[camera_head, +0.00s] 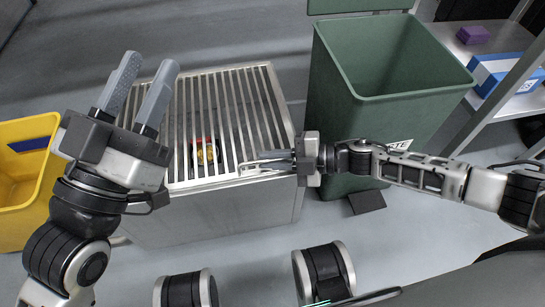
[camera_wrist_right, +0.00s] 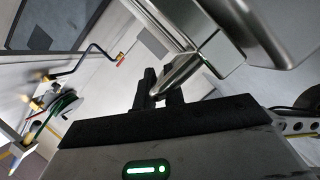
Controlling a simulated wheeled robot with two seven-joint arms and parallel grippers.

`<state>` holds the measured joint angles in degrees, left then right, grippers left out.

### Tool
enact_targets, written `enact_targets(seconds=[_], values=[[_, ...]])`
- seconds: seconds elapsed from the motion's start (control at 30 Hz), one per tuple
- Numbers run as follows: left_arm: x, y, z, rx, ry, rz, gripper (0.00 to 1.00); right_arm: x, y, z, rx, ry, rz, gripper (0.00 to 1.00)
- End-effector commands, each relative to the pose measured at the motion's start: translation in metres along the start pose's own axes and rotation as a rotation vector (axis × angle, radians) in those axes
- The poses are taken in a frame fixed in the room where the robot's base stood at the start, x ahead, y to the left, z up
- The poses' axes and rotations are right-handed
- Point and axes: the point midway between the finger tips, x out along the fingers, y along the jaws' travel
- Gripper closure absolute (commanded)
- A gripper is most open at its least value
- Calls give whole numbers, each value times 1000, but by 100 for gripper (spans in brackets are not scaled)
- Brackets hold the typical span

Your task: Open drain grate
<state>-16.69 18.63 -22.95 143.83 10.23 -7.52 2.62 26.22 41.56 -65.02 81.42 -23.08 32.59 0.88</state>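The drain grate (camera_head: 233,105) is a silver slatted metal cover lying flat on top of a metal box in the middle of the head view. A thin handle (camera_head: 244,169) shows at its front right edge. My right gripper (camera_head: 268,160) reaches in from the right at that edge. In the right wrist view its dark fingers (camera_wrist_right: 161,92) are closed around a rounded metal bar (camera_wrist_right: 184,70), which looks like the handle. My left gripper (camera_head: 138,92) is open and empty, above the grate's left side, fingers pointing up and away.
A red and yellow item (camera_head: 206,152) shows through the slats. A green bin (camera_head: 400,112) stands open right of the metal box (camera_head: 220,215). A yellow bin (camera_head: 22,185) is at the left. A shelf at the right holds a blue and white box (camera_head: 512,80) and a purple block (camera_head: 473,34).

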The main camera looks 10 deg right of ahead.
Motion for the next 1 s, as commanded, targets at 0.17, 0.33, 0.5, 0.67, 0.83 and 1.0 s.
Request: enact_targets(seconds=[0.17,0.33,0.5,0.67,0.83,1.0], values=[[1,0,-1,-7,-4,0,64,-1,2,-1,3,1,-1,100],[-6,-1,17,-135,-134,-46,64,-3,13,-7,21,2,-9,100],[-29,12,46,-404,-379,-114,64,-7,36,-16,65,2,-27,100],[-42,16,58,-400,-540,-150,64,-11,65,-26,128,2,-53,100],[-53,9,64,-243,-662,-171,64,-15,99,-35,209,2,-86,100],[-66,0,79,-194,-815,-202,64,-17,137,-41,297,2,-123,100]])
